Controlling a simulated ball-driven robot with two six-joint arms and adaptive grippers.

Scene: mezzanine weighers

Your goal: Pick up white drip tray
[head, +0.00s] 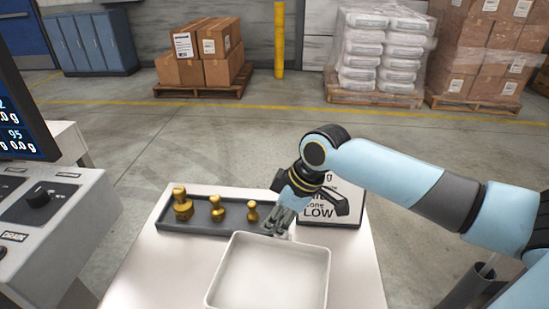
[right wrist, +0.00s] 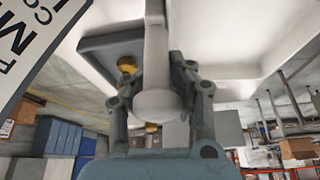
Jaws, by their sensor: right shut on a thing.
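The white drip tray (head: 268,278) is a shallow, empty, square tray with rounded corners at the front of the white table; its near edge is cut off by the head view's lower border. My right gripper (head: 279,226) is at its far rim, right of the middle, shut on that rim. In the right wrist view the tray's pale wall (right wrist: 157,70) lies between the two fingers of the right gripper (right wrist: 165,82). I cannot tell whether the tray rests on the table or is slightly raised. My left gripper is not in view.
A dark holder (head: 165,226) with brass weights (head: 219,209) stands behind the tray to the left. A sign (head: 343,203) stands behind my right gripper. A grey control console (head: 75,212) and a screen (head: 20,118) are at left. Pallets of goods are far back.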

